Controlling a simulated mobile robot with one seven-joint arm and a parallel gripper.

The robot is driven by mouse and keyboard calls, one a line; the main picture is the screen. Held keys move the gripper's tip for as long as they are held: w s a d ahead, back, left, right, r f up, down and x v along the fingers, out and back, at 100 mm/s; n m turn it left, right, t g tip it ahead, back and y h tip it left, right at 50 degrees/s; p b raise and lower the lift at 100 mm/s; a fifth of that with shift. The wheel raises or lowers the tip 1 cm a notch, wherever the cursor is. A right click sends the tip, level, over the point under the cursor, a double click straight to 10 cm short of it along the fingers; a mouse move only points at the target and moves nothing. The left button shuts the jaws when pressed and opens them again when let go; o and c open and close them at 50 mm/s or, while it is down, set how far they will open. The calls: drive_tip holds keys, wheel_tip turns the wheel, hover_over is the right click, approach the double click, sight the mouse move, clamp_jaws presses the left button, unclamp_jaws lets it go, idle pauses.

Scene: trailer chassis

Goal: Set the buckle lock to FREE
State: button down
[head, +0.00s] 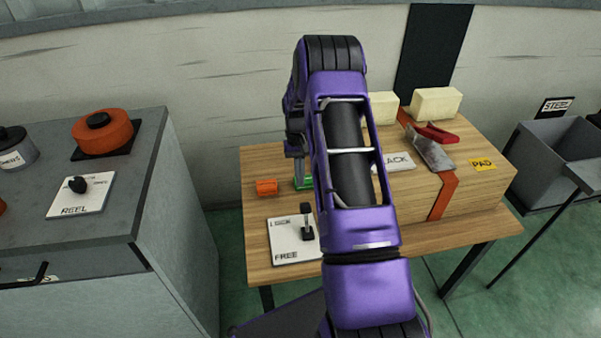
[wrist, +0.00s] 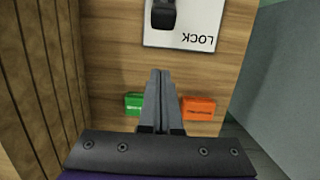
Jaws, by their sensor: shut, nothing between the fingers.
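The buckle lock is a white plate (head: 283,247) with a black lever (head: 306,222) on the wooden table. In the wrist view the plate (wrist: 185,38) shows LOCK, with part of the black lever (wrist: 163,15) at the top edge. I cannot tell the lever's exact setting. My gripper (wrist: 160,73) is shut and empty, apart from the lever, on the LOCK side of the plate. In the head view my arm partly covers it.
A green block (wrist: 133,103) and an orange block (wrist: 198,108) lie beside my fingers; the orange one (head: 266,188) also shows in the head view. A wooden box with an orange strap (head: 443,197) stands right. A grey cabinet (head: 180,220) is left.

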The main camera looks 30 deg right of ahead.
sight(306, 218)
drive_tip(key=f, duration=0.4)
drive_tip(key=s+f, duration=0.1)
drive_tip(key=f, duration=0.1)
drive_tip(key=shift+a, duration=0.2)
drive_tip(key=shift+s+a+r, duration=0.15)
drive_tip(key=shift+s+r, duration=0.3)
drive_tip(key=shift+s, duration=0.2)
drive_tip(key=shift+s+a+r, duration=0.15)
drive_tip(key=shift+s+r, duration=0.25)
drive_tip(key=shift+s, duration=0.2)
drive_tip(key=shift+s+a+r, duration=0.15)
drive_tip(key=shift+s+r, duration=0.05)
drive_tip(key=shift+s, duration=0.2)
drive_tip(key=shift+s+r, duration=0.1)
